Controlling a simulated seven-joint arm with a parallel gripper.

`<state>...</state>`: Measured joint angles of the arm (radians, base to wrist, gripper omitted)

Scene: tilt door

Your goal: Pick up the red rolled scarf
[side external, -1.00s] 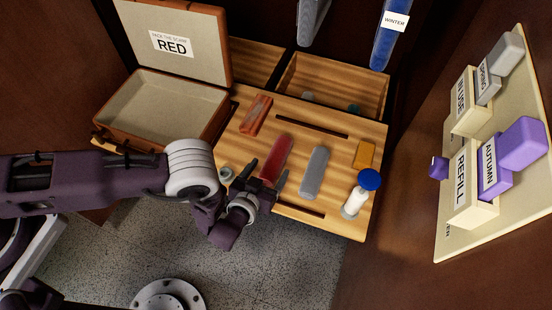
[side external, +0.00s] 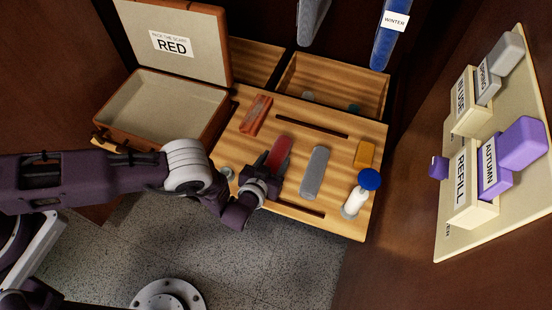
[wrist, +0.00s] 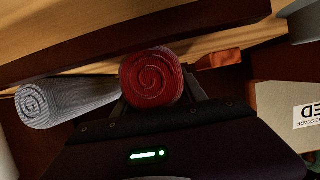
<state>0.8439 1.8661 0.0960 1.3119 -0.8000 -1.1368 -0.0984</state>
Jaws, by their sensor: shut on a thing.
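The red rolled scarf (side external: 281,154) lies along the middle of the wooden board, its near end between my fingers. In the wrist view its spiral end (wrist: 151,78) sits between the two fingers. My gripper (side external: 266,171) is shut on the scarf from the front. The fingers partly hide the scarf's lower part in the side view. I cannot tell whether the scarf is touching the board or slightly above it.
A grey rolled scarf (side external: 315,172) lies to the right, and a brown-red block (side external: 256,115) to the upper left. An open case (side external: 165,110) labelled RED stands at the left. A white bottle with a blue cap (side external: 369,179) and an orange block (side external: 364,154) are at the right.

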